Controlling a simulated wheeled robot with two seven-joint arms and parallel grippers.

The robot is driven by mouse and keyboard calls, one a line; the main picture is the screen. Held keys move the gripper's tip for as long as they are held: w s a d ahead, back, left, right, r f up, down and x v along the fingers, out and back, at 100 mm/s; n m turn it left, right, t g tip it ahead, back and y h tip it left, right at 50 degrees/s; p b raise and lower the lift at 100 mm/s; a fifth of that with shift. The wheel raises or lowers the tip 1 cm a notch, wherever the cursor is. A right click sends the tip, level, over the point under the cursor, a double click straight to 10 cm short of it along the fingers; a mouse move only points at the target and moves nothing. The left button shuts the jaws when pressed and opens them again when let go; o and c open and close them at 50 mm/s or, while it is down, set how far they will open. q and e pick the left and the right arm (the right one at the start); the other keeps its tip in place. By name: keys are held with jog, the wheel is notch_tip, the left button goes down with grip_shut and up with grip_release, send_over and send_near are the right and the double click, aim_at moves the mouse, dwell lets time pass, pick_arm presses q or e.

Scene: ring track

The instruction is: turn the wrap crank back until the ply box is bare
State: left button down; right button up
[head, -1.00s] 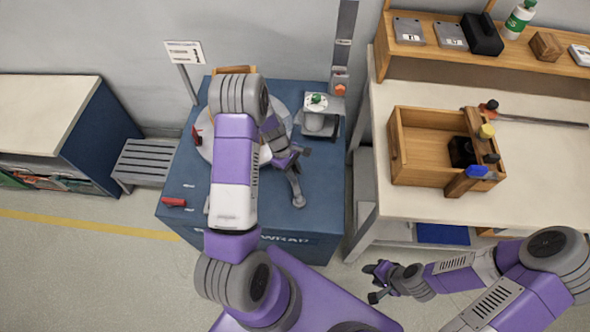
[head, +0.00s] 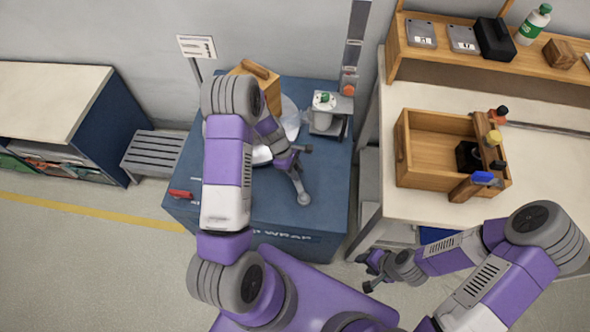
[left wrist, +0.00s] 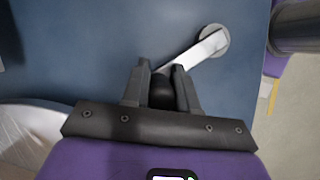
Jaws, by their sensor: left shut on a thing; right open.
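The crank (head: 299,184) is a pale grey arm on the blue wrapping stand; its round hub (left wrist: 212,40) shows in the left wrist view. My left gripper (head: 294,158) is shut on the crank's dark knob (left wrist: 162,92), between both fingers. The ply box (head: 262,76) stands on the grey turntable (head: 291,118), mostly hidden behind my left arm. Its visible top looks like bare wood; I cannot tell whether film covers its sides. A white roll (head: 323,118) with a green top is on the carriage by the mast. My right gripper (head: 371,270) is open and empty.
A red-handled tool (head: 180,193) lies on the blue stand's left edge. The right bench (head: 415,205) holds a wooden tray (head: 420,182) and clamps. A slatted grey bench (head: 150,153) is at left. Floor is clear at lower left.

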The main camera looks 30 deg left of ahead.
pick_arm(q)
jog(key=c, duration=0.9)
grip_release()
jog(key=shift+s+d, duration=0.1)
jog(key=shift+s, duration=0.1)
jog(key=p+v, duration=0.2)
jog(key=v, duration=0.5)
jog(key=shift+r, duration=0.2)
